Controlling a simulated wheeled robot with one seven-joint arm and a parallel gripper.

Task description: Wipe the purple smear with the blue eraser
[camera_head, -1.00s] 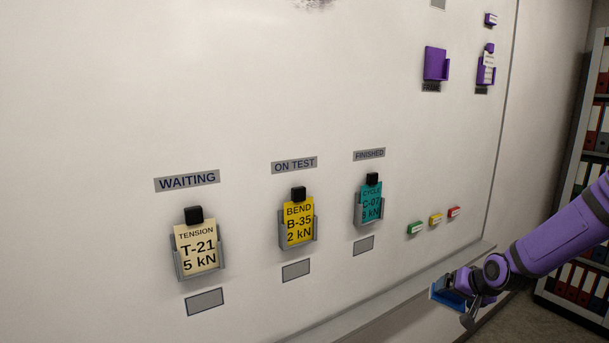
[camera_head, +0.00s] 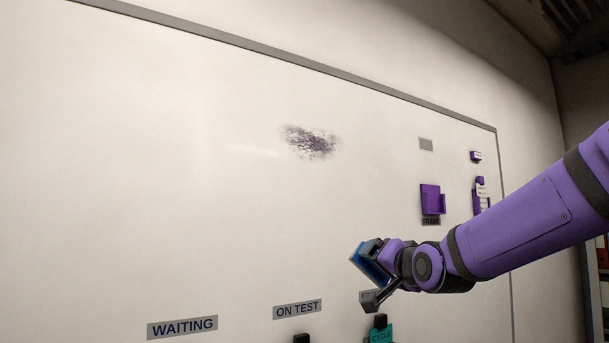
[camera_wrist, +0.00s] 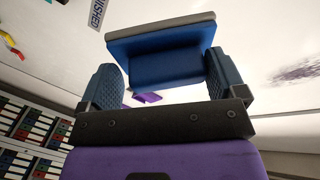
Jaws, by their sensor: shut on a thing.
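The purple smear (camera_head: 311,142) is a dark, speckled patch on the upper part of the whiteboard (camera_head: 180,210). It also shows at the right edge of the wrist view (camera_wrist: 296,70). My gripper (camera_head: 374,256) is shut on the blue eraser (camera_head: 368,264). In the wrist view the eraser (camera_wrist: 165,66) sits between the two blue finger pads, with its grey pad side facing away from the palm. In the head view the eraser is below and to the right of the smear, apart from it. Whether it touches the board is not clear.
A purple holder (camera_head: 431,199) and a second one with a card (camera_head: 480,192) are on the board to the right. A teal card (camera_head: 379,334) and the labels WAITING (camera_head: 182,327) and ON TEST (camera_head: 297,309) are below. The board around the smear is clear.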

